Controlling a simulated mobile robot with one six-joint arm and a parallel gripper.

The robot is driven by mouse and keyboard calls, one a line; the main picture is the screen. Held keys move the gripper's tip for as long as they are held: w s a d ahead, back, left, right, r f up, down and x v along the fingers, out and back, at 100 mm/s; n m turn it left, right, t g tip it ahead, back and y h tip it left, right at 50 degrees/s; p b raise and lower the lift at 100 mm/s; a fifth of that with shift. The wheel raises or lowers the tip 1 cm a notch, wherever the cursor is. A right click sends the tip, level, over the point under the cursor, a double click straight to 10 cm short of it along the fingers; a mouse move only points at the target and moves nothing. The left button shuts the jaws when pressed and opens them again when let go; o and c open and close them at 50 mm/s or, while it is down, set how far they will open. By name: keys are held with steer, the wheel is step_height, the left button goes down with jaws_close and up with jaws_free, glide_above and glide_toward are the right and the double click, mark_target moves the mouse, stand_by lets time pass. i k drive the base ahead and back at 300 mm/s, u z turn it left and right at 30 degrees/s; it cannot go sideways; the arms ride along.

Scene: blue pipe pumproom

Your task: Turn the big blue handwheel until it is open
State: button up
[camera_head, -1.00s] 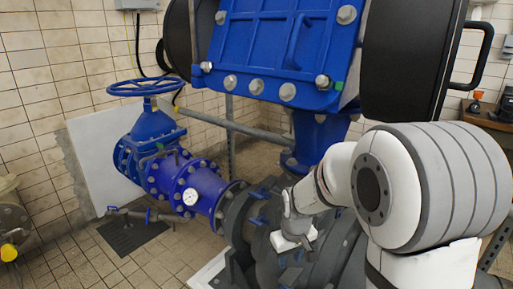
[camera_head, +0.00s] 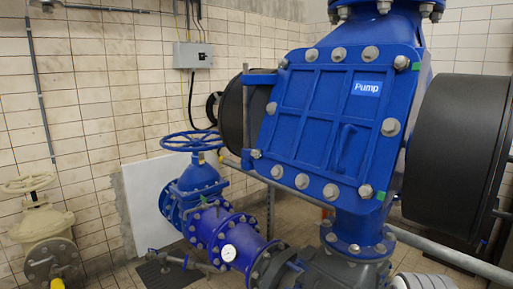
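The big blue handwheel (camera_head: 192,141) sits on top of a blue gate valve (camera_head: 198,178) left of the middle. It lies level and is seen slightly from above, with its spokes and hub in view. Nothing touches it. How far the valve is open cannot be told from the wheel. My gripper is out of view; only a grey and white part of my arm (camera_head: 424,282) shows at the bottom right edge, well away from the wheel.
A large blue pump housing (camera_head: 335,120) with black drums fills the right. A blue pipe (camera_head: 215,225) with a white gauge (camera_head: 228,253) runs from the valve. A beige valve (camera_head: 42,230) stands at far left. A grey box (camera_head: 192,55) hangs on the tiled wall.

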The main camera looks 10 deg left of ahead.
mark_target(197, 143)
steer(key=z, duration=0.05)
steer(key=k, duration=0.55)
steer(key=u, duration=0.55)
steer(key=i, duration=0.6)
steer(key=u, duration=1.05)
steer(key=i, duration=1.5)
steer(key=u, duration=0.3)
steer(key=i, duration=1.55)
steer(key=z, duration=1.1)
steer(key=i, duration=1.05)
steer(key=z, duration=0.75)
steer(key=k, duration=0.9)
